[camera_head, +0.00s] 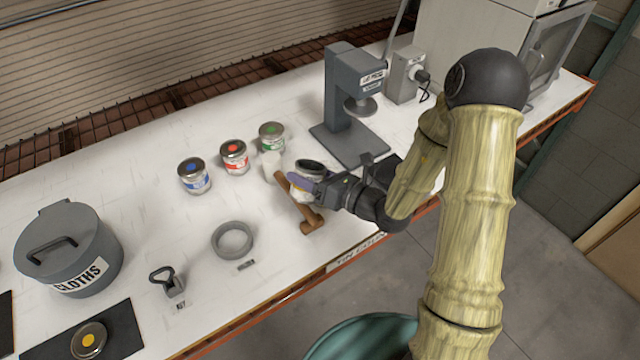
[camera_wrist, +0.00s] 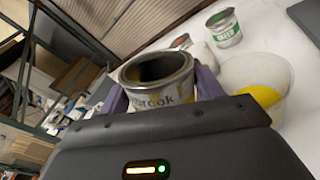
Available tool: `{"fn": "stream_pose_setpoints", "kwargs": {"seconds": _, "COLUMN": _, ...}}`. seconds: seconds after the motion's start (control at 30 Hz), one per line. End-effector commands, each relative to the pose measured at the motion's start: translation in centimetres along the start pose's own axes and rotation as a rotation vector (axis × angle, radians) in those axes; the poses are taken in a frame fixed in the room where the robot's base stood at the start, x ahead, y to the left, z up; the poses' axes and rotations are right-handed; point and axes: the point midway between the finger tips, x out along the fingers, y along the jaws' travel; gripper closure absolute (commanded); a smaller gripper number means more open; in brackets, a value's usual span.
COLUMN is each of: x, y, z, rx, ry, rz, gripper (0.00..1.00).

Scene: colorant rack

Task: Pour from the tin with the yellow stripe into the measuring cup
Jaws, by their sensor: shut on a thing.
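My gripper (camera_head: 318,188) is shut on an open metal tin (camera_head: 309,167), holding it by its sides. The wrist view shows the tin (camera_wrist: 158,82) between both fingers, with a dark opening and a pale label with lettering; its stripe is mostly hidden. A pale translucent measuring cup (camera_wrist: 256,82) stands right beside the tin in the wrist view, with a yellow patch low in it. In the head view the tin and fingers partly cover the cup (camera_head: 301,194). I see no stream between tin and cup.
Blue (camera_head: 194,176), red (camera_head: 234,157) and green (camera_head: 271,137) tins stand behind. A wooden mallet (camera_head: 309,219) lies close to my gripper.

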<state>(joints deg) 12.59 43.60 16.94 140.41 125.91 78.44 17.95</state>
Motion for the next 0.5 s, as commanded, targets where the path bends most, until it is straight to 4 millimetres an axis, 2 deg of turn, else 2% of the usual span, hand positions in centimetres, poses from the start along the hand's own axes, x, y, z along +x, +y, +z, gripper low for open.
{"fn": "stream_pose_setpoints", "kwargs": {"seconds": 0.1, "x": 0.1, "y": -0.1, "z": -1.1, "rx": -0.039, "ry": -0.005, "rz": 0.001, "gripper": 0.65}}
{"fn": "stream_pose_setpoints", "kwargs": {"seconds": 0.5, "x": 0.0, "y": 0.4, "z": -3.0, "rx": -0.188, "ry": -0.027, "rz": 0.001, "gripper": 0.65}}
